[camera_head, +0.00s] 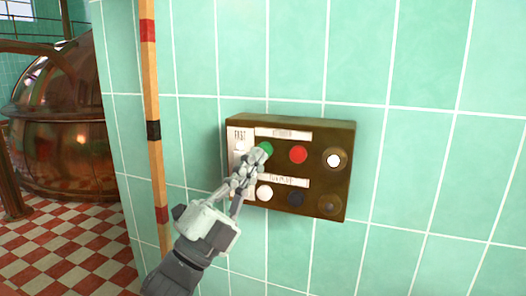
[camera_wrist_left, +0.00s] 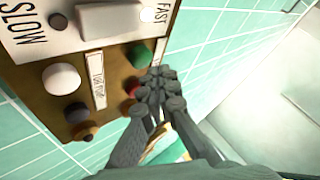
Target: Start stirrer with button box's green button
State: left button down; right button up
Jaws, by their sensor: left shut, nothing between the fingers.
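The button box (camera_head: 344,190) is a brown panel on the green tiled wall. Its green button (camera_head: 267,148) is in the upper row, left of a red button (camera_head: 298,154). My left gripper (camera_head: 258,157) is shut and empty, with its fingertips in front of the green button's lower left edge. In the left wrist view the green button (camera_wrist_left: 140,55) lies just beyond the fingertips of the gripper (camera_wrist_left: 160,77). I cannot tell whether they touch. The red button (camera_wrist_left: 129,88) is partly hidden behind the fingers there. The stirrer is not identifiable. My right gripper is not in view.
The box also has a white button (camera_head: 264,192), dark buttons, a white-centred knob (camera_head: 334,159) and a FAST/SLOW plate (camera_wrist_left: 60,25). A striped pole (camera_head: 152,90) stands left of the box. A copper kettle (camera_head: 60,150) stands farther left on a checkered floor.

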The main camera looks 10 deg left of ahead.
pick_arm(q)
jog(key=shift+s+a, duration=0.25)
jog(key=shift+s, duration=1)
jog(key=shift+s+a, duration=0.25)
jog(key=shift+s, duration=0.95)
